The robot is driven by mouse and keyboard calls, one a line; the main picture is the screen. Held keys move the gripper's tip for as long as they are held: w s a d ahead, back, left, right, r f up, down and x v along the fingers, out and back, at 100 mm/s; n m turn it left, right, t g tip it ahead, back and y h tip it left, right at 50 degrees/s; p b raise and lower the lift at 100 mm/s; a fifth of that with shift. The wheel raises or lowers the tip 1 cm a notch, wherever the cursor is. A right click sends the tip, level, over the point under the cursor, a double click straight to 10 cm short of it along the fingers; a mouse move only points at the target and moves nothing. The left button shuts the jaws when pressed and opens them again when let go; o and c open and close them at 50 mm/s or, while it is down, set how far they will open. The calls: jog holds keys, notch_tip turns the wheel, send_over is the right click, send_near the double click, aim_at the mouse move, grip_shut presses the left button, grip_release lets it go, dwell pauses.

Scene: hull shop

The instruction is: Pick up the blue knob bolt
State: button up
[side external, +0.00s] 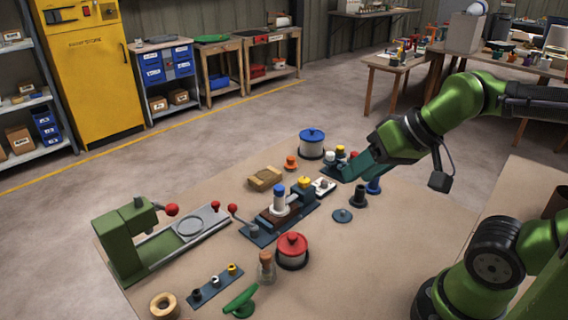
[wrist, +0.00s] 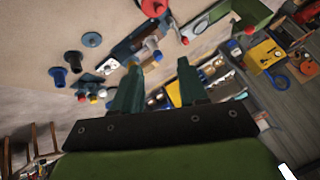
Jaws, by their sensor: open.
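A blue knob bolt (side external: 373,185) stands on the brown table just in front of my gripper in the side view, beside a black knob piece (side external: 359,195). In the wrist view a blue knob (wrist: 57,77) lies left of my fingers, by a dark one (wrist: 73,60). Another blue knob tops a white cylinder (side external: 280,202) in a dark fixture, so which piece is meant is not certain.
A rack of white, red and yellow knobs (side external: 341,153) is close by my fingers. A blue-lidded pot (side external: 311,147), a flat disc (side external: 342,215), a red-lidded pot (side external: 292,255) and a green clamp press (side external: 126,240) stand around.

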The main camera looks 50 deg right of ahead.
jog(key=o, duration=0.3)
jog(key=m+g+h, duration=0.2)
jog(key=m+g, duration=0.3)
jog(key=g, duration=0.2)
send_over(279, 187)
jog(key=f, duration=1)
jog(key=shift+w+d, duration=0.2)
jog(key=shift+s+a+f, duration=0.1)
jog(key=shift+f, duration=1.25)
jog(key=shift+s+a+f, duration=0.1)
jog(key=shift+f, duration=1.25)
